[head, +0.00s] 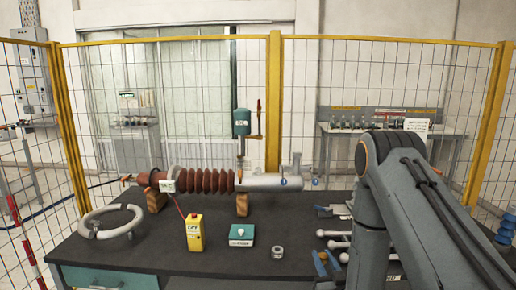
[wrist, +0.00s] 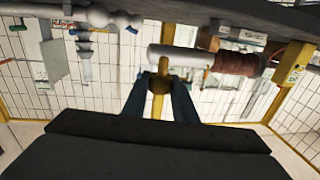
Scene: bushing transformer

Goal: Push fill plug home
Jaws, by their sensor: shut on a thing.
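The bushing lies level on wooden blocks on the table, with a red-brown ribbed part (head: 205,181) and a grey metal cylinder (head: 270,182) at its right. In the wrist view the picture is upside down, and the pale cylinder (wrist: 178,58) and ribbed part (wrist: 237,63) show beyond my fingers. My gripper (wrist: 161,82) is shut on a small brownish round piece (wrist: 160,86), perhaps the fill plug; its shape is mostly hidden by the fingers. It appears apart from the bushing. The plug's seat cannot be made out. My gripper does not show in the head view.
A green canister (head: 241,122) with a red lever stands above the bushing. A yellow box (head: 195,232), a teal box (head: 241,235), a small nut-like part (head: 277,252) and a grey ring (head: 110,222) lie on the dark table (head: 150,258). Tools lie right. A yellow-posted fence (head: 274,100) stands behind.

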